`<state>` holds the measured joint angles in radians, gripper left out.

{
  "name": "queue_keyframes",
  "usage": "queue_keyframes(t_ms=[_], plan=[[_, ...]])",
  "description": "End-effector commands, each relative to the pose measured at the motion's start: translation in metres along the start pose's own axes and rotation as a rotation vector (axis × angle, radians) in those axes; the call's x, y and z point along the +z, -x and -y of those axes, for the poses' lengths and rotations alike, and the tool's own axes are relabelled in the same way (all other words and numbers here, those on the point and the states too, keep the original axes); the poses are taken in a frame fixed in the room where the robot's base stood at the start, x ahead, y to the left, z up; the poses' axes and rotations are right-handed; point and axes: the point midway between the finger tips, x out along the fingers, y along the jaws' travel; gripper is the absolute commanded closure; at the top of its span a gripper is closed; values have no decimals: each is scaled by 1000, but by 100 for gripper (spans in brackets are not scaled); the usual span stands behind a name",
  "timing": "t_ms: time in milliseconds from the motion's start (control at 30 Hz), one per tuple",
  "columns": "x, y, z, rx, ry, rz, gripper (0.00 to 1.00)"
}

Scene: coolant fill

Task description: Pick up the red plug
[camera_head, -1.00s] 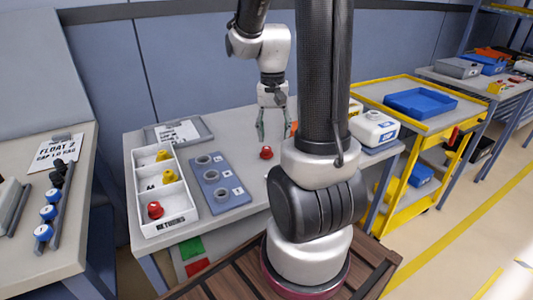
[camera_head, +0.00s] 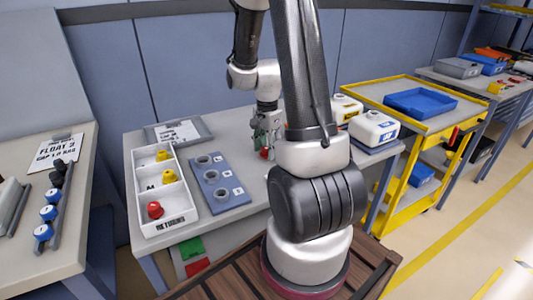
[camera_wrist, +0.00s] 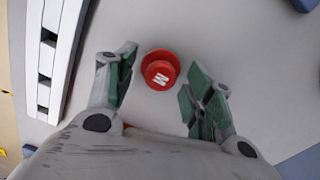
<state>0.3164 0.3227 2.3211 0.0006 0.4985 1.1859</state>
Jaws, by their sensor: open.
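A red plug (camera_wrist: 160,70) with a white letter on top stands on the grey table (camera_wrist: 200,25). In the wrist view it lies between the fingertips of my gripper (camera_wrist: 157,85), slightly beyond them, with a gap on both sides. My gripper is open and empty, and its fingers have green pads. In the head view my gripper (camera_head: 264,150) is low over the table, right at the red plug (camera_head: 265,154), which is partly hidden by the fingers. Another red plug (camera_head: 155,210) sits in the front compartment of the white tray (camera_head: 178,222).
The white tray also holds yellow plugs (camera_head: 168,177). A blue-grey block (camera_head: 232,203) with several round sockets lies between tray and gripper. White-and-yellow containers (camera_head: 373,128) stand to the right.

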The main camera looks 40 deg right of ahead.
Motion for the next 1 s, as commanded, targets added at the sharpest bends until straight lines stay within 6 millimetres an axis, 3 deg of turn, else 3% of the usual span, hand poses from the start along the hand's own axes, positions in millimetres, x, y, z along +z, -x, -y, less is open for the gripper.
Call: queue_keyframes(t_ms=[100,333,467,500,833,1000], plan=[[0,-10,0,0,0,0,47],[0,-11,0,-1,1,0,47],[0,-10,0,-1,1,0,71],[0,-10,0,-1,1,0,72],[0,-8,0,-2,1,0,72],[0,16,1,-6,1,-2,72]])
